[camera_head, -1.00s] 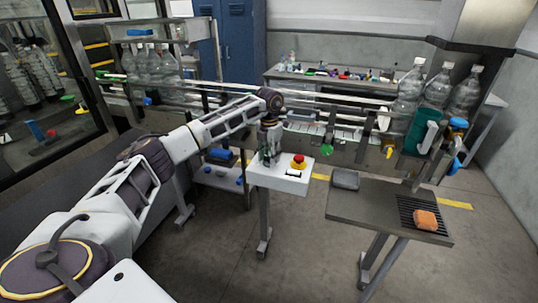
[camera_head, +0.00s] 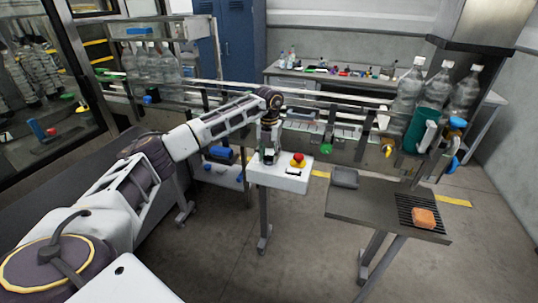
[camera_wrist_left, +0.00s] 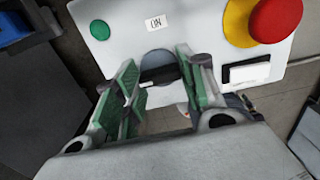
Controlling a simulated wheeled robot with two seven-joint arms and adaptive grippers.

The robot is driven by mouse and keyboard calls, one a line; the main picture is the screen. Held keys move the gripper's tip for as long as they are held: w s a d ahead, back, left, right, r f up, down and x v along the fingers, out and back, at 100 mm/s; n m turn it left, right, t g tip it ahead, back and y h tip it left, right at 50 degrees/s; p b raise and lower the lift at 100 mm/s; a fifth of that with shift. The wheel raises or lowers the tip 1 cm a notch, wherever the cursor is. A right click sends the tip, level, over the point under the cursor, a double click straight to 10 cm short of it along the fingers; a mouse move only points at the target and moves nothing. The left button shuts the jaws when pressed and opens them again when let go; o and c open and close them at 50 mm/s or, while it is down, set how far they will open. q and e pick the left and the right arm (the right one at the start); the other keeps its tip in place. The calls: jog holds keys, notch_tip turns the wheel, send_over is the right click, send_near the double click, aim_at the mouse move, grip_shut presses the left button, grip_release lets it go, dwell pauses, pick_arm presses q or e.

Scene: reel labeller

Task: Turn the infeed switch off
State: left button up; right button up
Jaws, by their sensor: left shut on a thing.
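The white control box (camera_head: 292,183) stands on a post in the middle of the head view. In the left wrist view its panel (camera_wrist_left: 215,50) carries a round grey switch with a dark knob (camera_wrist_left: 158,74) and an "ON" label (camera_wrist_left: 156,21) above it. My left gripper (camera_head: 268,158) points down at the left part of the box. In the wrist view the left gripper's green-padded fingers (camera_wrist_left: 157,82) sit on either side of the knob, shut on it. The fingers hide part of the switch. My right gripper is not in view.
A red stop button on yellow (camera_head: 298,160) and a black-and-white slot lie right of the switch. A green button (camera_wrist_left: 99,30) is at its upper left. A conveyor with bottles (camera_head: 409,88) runs behind. A grey table (camera_head: 370,205) stands right.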

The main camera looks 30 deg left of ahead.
pick_arm(q)
jog(key=o, duration=1)
jog(key=shift+r, duration=6)
jog(key=shift+d, duration=0.1)
